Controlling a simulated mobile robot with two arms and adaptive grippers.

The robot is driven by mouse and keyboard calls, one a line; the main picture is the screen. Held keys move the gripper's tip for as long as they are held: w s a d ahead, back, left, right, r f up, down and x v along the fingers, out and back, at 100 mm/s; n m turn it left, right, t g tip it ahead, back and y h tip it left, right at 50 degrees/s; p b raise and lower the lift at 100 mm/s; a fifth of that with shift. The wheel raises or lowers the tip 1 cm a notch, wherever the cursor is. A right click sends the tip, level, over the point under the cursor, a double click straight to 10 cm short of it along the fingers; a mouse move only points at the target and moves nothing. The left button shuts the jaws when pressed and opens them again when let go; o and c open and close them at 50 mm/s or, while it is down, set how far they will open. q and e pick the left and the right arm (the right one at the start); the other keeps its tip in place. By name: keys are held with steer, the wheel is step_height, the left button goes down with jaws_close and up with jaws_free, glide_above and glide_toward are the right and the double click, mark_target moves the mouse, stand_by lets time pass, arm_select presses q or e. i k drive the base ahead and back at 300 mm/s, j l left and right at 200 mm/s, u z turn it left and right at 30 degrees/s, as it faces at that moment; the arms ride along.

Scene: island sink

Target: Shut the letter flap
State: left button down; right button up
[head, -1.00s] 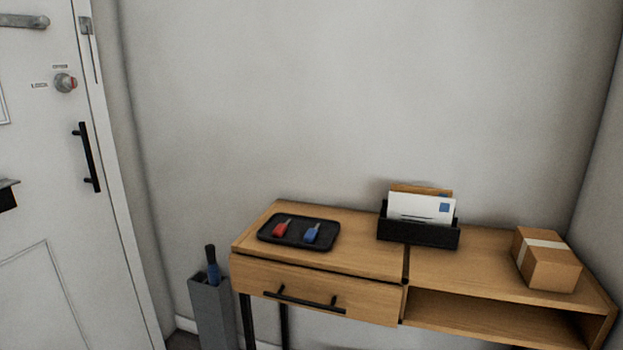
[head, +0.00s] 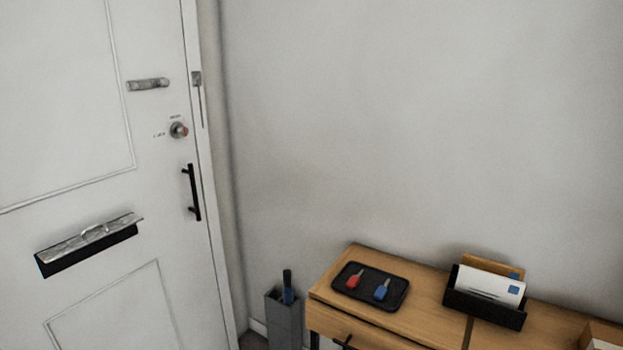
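The letter flap (head: 92,236) is a silver metal plate with a small curved handle, on the white door (head: 70,120) at the left of the head view. It is raised and sticks out from the door, with the dark slot (head: 90,254) open below it. Neither of my grippers is in view.
A black bar handle (head: 192,192), a round lock knob (head: 178,130) and a silver latch (head: 148,84) are on the door. A wooden console table (head: 415,290) with a key tray (head: 345,292) and a letter holder (head: 484,306) stands at the right. A grey umbrella stand (head: 284,322) is between table and door.

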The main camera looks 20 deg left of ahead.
mark_target(48, 256)
steer(key=u, duration=1.7)
